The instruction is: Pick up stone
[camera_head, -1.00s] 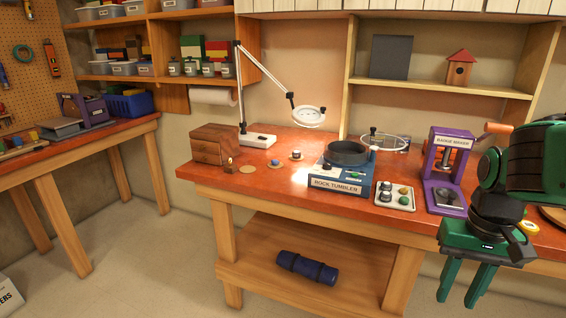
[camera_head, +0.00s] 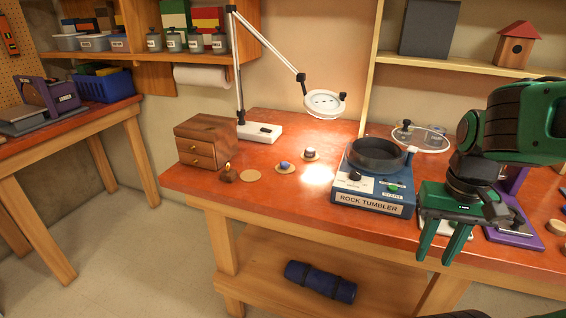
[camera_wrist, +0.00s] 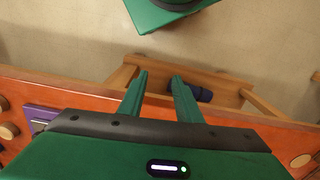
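Small stones sit on wooden discs on the orange bench top (camera_head: 255,130): a blue stone (camera_head: 285,165) and a dark-and-pale stone (camera_head: 310,153). A small brown piece (camera_head: 228,174) stands left of a bare disc (camera_head: 250,175). The white stone tray (camera_head: 460,228) is mostly hidden behind my gripper. My green gripper (camera_head: 436,258) is open and empty, pointing down at the bench's front edge, right of these stones. In the wrist view its fingers (camera_wrist: 159,76) are apart over the floor and lower shelf, with no stone between them.
The blue rock tumbler (camera_head: 373,180) stands between my gripper and the stones. A purple machine (camera_head: 512,220) is at the right. A blue roll (camera_head: 320,282) lies on the lower shelf.

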